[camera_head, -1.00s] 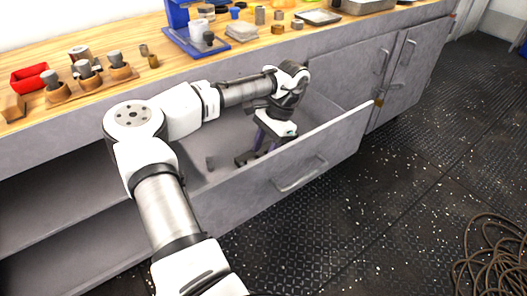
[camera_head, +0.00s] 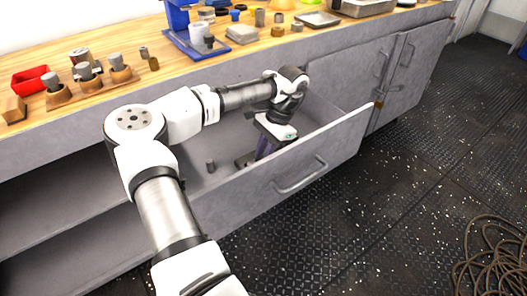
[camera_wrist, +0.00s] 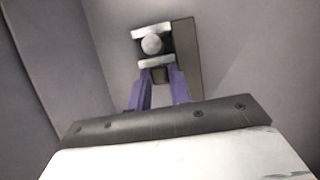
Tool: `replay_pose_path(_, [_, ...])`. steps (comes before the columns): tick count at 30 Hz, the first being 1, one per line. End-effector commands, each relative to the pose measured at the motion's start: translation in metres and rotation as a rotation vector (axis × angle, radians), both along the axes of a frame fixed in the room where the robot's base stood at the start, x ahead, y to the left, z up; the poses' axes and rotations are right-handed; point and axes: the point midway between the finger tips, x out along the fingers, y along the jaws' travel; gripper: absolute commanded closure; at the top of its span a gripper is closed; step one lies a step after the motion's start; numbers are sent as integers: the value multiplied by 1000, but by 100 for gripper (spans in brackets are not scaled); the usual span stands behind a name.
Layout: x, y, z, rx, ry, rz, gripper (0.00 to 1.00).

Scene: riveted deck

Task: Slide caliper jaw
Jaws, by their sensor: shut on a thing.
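My gripper (camera_wrist: 152,46) reaches down into the open drawer. In the wrist view its two pale fingertips close on a round grey knob (camera_wrist: 152,44), one on each side. A flat dark grey-brown bar (camera_wrist: 187,62) lies beside and under the fingertips on the drawer floor; it seems to be the caliper, and the knob seems to be on it. In the head view, the dark bar (camera_head: 243,160) shows just left of my purple fingers. The fingers hide most of it, and I cannot make out its jaws.
The drawer (camera_head: 330,139) stands open, its front wall close to my gripper. A small dark cylinder (camera_head: 210,166) stands on the drawer floor to the left. The wooden worktop (camera_head: 185,75) above holds a red tray (camera_head: 30,79), several weights and a blue stand (camera_head: 181,18).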

Motion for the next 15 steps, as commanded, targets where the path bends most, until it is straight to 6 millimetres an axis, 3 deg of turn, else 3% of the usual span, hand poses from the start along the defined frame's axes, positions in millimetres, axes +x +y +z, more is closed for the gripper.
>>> replay_pose_path(6, [9,-13,4,-4,1,-2,100])
replay_pose_path(15, [12,-15,0,0,-1,2,100])
